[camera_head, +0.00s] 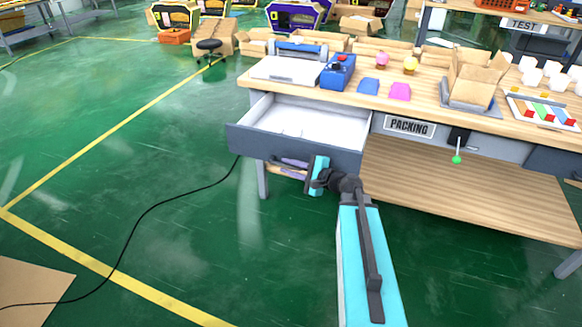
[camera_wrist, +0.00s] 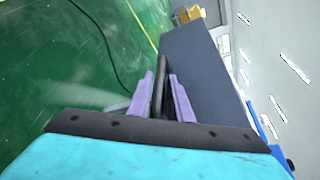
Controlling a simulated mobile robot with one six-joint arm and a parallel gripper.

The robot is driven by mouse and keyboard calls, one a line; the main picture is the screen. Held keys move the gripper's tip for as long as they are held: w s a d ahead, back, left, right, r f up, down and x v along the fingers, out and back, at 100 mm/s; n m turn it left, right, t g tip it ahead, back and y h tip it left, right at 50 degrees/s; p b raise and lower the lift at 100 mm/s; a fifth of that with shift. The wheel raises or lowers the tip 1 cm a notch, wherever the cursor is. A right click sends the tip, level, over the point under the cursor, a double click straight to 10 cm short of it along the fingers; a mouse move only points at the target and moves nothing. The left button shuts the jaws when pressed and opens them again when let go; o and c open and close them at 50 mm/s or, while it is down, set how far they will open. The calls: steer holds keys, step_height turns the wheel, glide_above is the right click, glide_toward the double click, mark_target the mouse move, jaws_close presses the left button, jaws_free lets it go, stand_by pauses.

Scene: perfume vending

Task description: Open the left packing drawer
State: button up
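The left packing drawer (camera_head: 300,148) is pulled out from under the packing table in the head view. Its white interior shows, with a few small pale items on the bottom. Its dark front panel also shows in the wrist view (camera_wrist: 200,65). My gripper (camera_head: 288,167) is at the drawer front, low and near its middle. In the wrist view, the two purple fingers of my gripper (camera_wrist: 161,92) lie on either side of the dark bar handle (camera_wrist: 158,85) and close on it. In the head view my gripper body and the drawer front hide most of the handle.
The table top (camera_head: 430,95) holds a blue device (camera_head: 338,72), small coloured boxes, bottles and an open carton (camera_head: 475,80). A PACKING sign (camera_head: 409,126) is right of the drawer. A wooden shelf (camera_head: 450,195) lies below. Green floor left of the table is mostly clear; a black cable (camera_head: 150,210) crosses it.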

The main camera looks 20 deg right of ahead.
steer(key=p+v, duration=0.1)
steer(key=v, duration=0.6)
steer(key=shift+r+p, duration=0.15)
steer(key=shift+p, duration=0.2)
steer(key=p+v, duration=0.6)
steer(key=p, duration=0.1)
steer(key=shift+s+d+p, duration=0.3)
steer(key=shift+s, duration=0.05)
stand_by(0.5)
